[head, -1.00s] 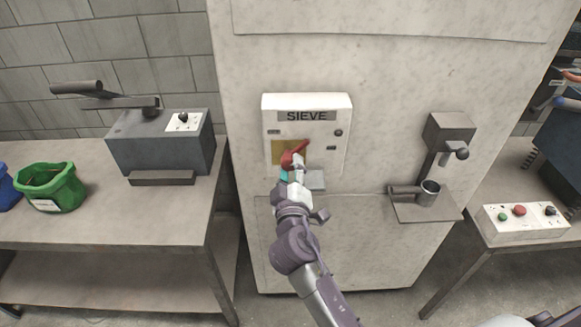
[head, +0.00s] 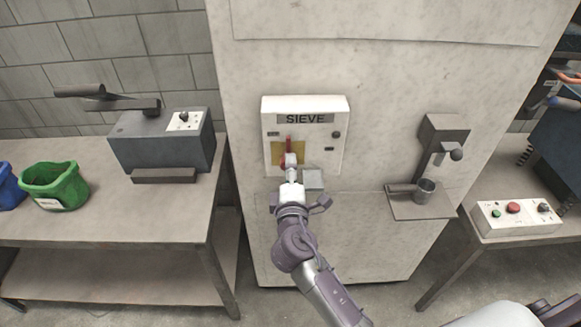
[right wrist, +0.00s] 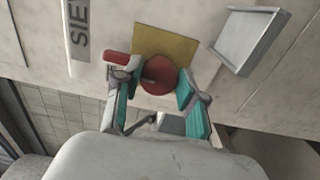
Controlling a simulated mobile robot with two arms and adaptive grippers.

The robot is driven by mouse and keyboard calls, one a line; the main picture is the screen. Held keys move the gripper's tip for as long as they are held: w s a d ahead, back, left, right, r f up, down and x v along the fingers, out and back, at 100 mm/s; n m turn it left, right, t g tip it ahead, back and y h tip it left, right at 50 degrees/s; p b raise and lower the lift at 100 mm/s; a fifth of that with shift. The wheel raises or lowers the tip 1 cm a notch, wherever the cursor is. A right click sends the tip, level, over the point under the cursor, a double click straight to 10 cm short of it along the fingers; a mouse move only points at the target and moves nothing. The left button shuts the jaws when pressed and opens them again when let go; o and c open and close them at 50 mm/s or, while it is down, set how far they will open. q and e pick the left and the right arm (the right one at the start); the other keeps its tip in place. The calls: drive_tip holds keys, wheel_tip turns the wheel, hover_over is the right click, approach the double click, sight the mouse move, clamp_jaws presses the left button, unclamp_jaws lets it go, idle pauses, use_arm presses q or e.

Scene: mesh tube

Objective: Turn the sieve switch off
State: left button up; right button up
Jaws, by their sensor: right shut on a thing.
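The sieve switch (head: 289,146) is a red rotary handle on a yellow plate, set in a white box (head: 335,112) labelled SIEVE. Its handle points about straight up in the head view. In the right wrist view, where the label is turned sideways, the round red hub of the switch (right wrist: 158,75) sits between the fingers and its handle points left. My right gripper (head: 291,170) is shut on the switch, partly hiding it in the head view. The right gripper's fingers also show in the right wrist view (right wrist: 160,85). My left gripper is not in view.
A metal plate (head: 313,181) juts out just below the box. A bracket with a cup (head: 425,190) stands out from the cabinet at right. A bench with a dark machine (head: 160,145) and green bin (head: 55,188) is at left, a button box (head: 515,220) at right.

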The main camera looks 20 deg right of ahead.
idle(0.4)
drive_tip(key=o, duration=1.1)
drive_tip(key=shift+o, duration=0.2)
drive_tip(key=v, duration=1.2)
